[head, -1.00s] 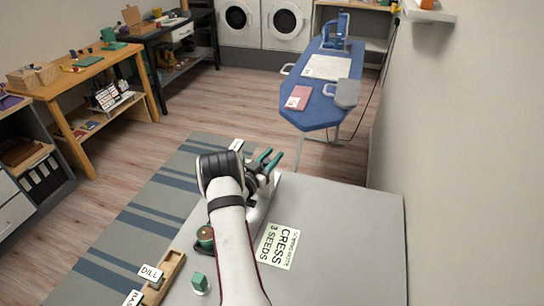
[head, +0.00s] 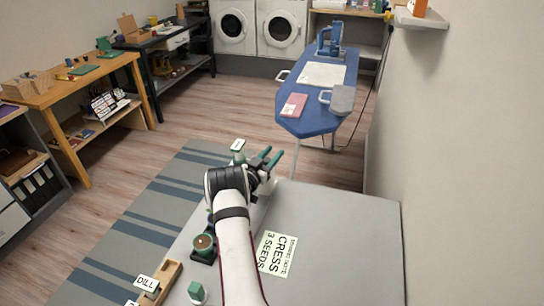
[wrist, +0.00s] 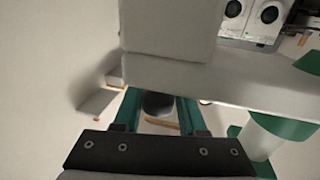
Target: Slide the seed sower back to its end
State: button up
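A green device with a round brown top (head: 203,244) stands on the grey table (head: 340,235), left of my arm in the head view; it may be the seed sower, but I cannot tell for sure. My gripper (head: 270,160) is beyond it, over the table's far edge. Its green fingers stand apart with nothing held between them. In the wrist view the fingers (wrist: 158,112) are spread too. A large pale grey block (wrist: 165,45) fills the upper middle there, and a green and white piece (wrist: 262,138) is at the right; I cannot tell what they are. My arm hides part of the table.
A card reading CRESS 3 SEEDS (head: 277,254) lies right of my arm. The table's right side is clear.

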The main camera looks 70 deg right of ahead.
jog(key=o, duration=0.3)
jog(key=shift+a, duration=0.1)
jog(key=v, duration=1.5)
jog(key=shift+w+a, duration=0.1)
jog(key=shift+a, duration=0.25)
